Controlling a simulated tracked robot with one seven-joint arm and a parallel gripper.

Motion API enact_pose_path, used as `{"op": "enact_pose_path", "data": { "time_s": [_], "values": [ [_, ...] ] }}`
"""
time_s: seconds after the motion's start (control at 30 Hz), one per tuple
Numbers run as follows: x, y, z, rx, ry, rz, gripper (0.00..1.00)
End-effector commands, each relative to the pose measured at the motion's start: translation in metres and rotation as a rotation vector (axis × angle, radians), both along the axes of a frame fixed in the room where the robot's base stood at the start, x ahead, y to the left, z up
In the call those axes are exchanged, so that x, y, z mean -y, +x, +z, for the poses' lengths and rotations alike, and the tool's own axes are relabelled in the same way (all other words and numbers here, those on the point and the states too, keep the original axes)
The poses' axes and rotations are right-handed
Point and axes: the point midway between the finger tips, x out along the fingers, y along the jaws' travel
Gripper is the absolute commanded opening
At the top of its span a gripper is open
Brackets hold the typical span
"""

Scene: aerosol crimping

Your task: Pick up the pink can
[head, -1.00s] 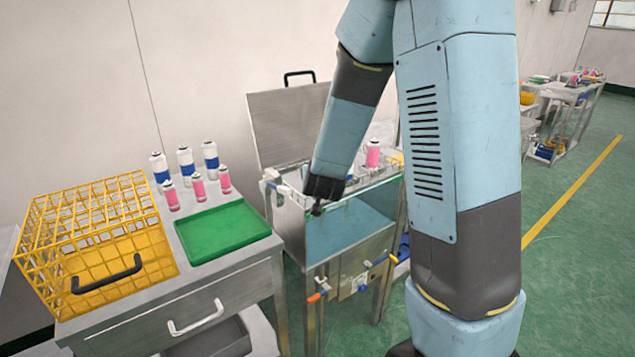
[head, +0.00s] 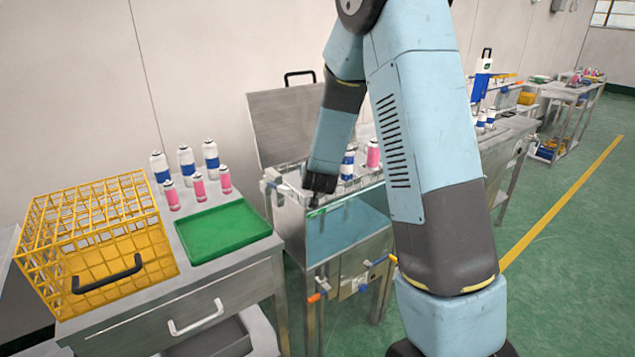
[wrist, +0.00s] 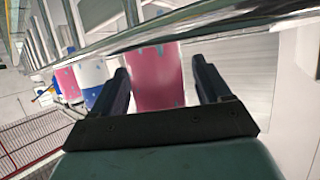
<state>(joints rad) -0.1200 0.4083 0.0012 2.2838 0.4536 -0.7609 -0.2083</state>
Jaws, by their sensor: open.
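A pink can (head: 373,154) stands at the back of the water tank (head: 345,222), partly beside my arm. My gripper (head: 314,203) is over the left part of the tank, to the left of that can and apart from it. In the wrist view my gripper (wrist: 163,85) is open, and a pink can (wrist: 155,72) shows ahead, in line with the gap between the fingers. Its top is hidden behind a metal bar (wrist: 150,35). I cannot tell whether it lies between the fingers. Several smaller pink cans (head: 198,187) stand on the left table.
A blue-and-white can (head: 347,165) stands beside the tank's pink can; more cans (wrist: 90,75) show left in the wrist view. The tank's lid (head: 290,125) is raised behind. A green tray (head: 222,232) and a yellow wire basket (head: 90,225) are on the left table.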

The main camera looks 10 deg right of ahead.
Motion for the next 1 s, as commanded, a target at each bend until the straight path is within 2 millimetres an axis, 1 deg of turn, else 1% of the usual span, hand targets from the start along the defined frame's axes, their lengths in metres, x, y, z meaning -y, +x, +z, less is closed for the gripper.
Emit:
{"op": "enact_pose_path", "data": {
  "time_s": [0.2,0.8,0.83,1.0],
  "values": [
    [-0.0001,0.0003,0.0002,0.0,0.0,0.001,0.76],
    [-0.0004,0.0001,0.0003,0.0,0.0,0.001,0.18],
    [-0.0004,0.0002,0.0006,0.001,0.0,0.001,0.17],
    [-0.0004,0.0002,0.0006,0.001,0.0,0.001,0.17]
  ]
}}
